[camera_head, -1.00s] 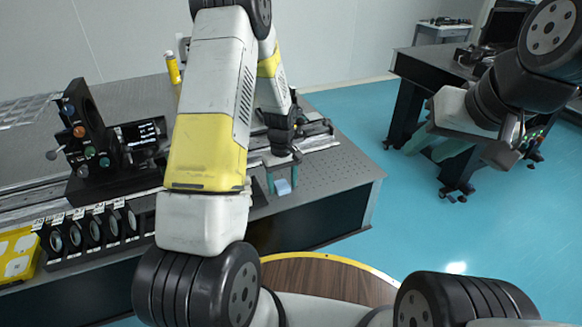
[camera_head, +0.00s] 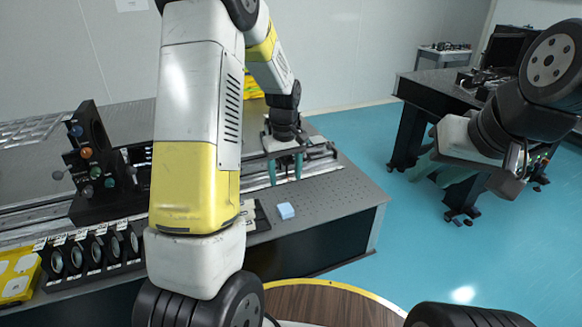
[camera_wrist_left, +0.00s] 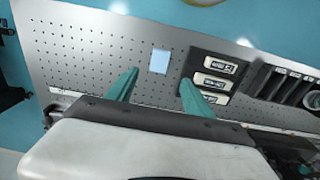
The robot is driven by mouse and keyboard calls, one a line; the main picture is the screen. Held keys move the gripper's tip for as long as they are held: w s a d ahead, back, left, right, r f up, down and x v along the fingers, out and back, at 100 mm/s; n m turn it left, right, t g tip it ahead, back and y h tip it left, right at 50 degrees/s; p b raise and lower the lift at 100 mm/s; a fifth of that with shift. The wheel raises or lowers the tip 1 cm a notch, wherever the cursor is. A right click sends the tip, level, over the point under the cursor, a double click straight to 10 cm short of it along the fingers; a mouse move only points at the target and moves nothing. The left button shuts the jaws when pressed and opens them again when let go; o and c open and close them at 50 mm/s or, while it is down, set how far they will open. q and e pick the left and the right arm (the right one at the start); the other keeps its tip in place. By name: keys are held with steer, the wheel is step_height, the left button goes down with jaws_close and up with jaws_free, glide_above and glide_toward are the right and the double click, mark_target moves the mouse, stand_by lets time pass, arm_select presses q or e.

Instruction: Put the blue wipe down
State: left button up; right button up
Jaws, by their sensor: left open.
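The blue wipe (camera_head: 286,211) is a small light-blue folded pad lying on the perforated tabletop near its front edge. It also shows in the left wrist view (camera_wrist_left: 160,61), flat on the table and beyond my fingertips. My left gripper (camera_head: 286,170) is open and empty, with its teal fingers above the table and behind the wipe, apart from it. In the left wrist view the two fingers (camera_wrist_left: 158,80) are spread with nothing between them. My right gripper (camera_head: 462,172) hangs at the right over the floor; its fingers are partly visible and their opening is unclear.
A dark tray with labelled pieces (camera_wrist_left: 208,82) lies beside the wipe. A row of round lenses (camera_head: 95,250) stands along the left front edge. A black optical mount (camera_head: 92,165) and rails are behind. The perforated tabletop (camera_head: 345,200) right of the wipe is clear.

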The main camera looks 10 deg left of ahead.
arm_select(q)
steer(key=s+r+m+t, duration=0.2)
steer(key=s+r, duration=0.3)
steer(key=r, duration=0.5)
steer(key=s+d+r+m+t+h, duration=0.1)
steer(key=s+r+m+t, duration=0.1)
steer(key=s+r, duration=0.3)
steer(key=s+d+r+m+t+h, duration=0.1)
steer(key=s+r, duration=0.5)
steer(key=s, duration=0.7)
steer(key=shift+s+m+t, duration=0.3)
steer(key=shift+m+t, duration=0.2)
steer(key=shift+m, duration=0.6)
steer(key=shift+o, duration=0.4)
